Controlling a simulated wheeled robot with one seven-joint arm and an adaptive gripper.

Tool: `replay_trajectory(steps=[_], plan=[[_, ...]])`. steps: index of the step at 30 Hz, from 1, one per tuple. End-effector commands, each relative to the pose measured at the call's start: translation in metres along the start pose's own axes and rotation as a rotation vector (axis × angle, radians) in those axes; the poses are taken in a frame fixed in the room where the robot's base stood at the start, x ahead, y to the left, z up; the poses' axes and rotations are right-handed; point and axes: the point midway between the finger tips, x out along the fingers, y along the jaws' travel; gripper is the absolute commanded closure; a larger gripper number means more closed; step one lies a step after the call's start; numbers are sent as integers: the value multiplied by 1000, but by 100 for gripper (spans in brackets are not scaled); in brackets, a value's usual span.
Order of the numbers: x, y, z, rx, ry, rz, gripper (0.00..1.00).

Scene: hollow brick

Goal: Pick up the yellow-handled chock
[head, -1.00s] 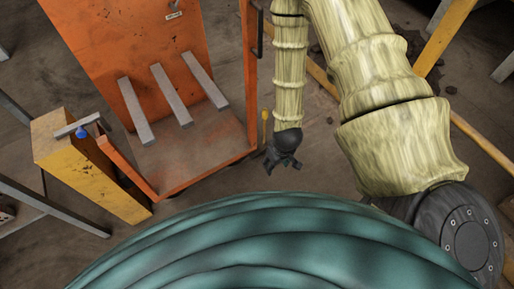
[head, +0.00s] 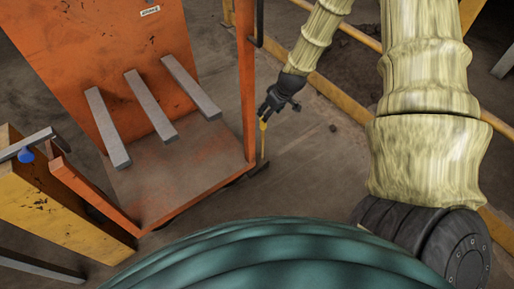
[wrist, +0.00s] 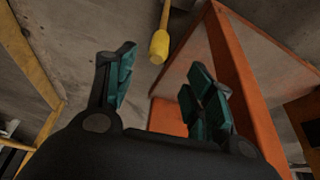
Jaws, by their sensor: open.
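The chock's yellow handle (head: 263,140) stands up beside the right front corner of the orange cart in the head view. A dark block (head: 258,168) shows at its foot on the floor. In the wrist view the yellow handle (wrist: 160,44) points toward me, its rounded end just beyond the gap between my fingers. My gripper (head: 267,108) is open and empty, at the top of the handle in the head view. The wrist view shows its teal-padded fingers (wrist: 165,92) spread apart. I cannot tell whether a finger touches the handle.
The orange cart (head: 190,182) with several grey bars stands close on the left; its upright post (head: 246,80) is near my gripper. A yellow beam (head: 60,205) lies further left. A yellow rail (head: 330,88) runs behind my arm. Floor right of the handle is mostly clear.

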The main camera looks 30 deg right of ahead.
Motion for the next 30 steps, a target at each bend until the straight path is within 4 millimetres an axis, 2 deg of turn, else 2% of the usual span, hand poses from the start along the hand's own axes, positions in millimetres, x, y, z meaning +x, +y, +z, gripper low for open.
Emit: replay_trajectory(steps=[5,13,22,30], plan=[[14,-1,-2,-5,0,-2,47],[50,-1,-1,-5,0,-2,47],[68,1,2,-2,1,-2,47],[102,4,7,-1,0,-1,47]])
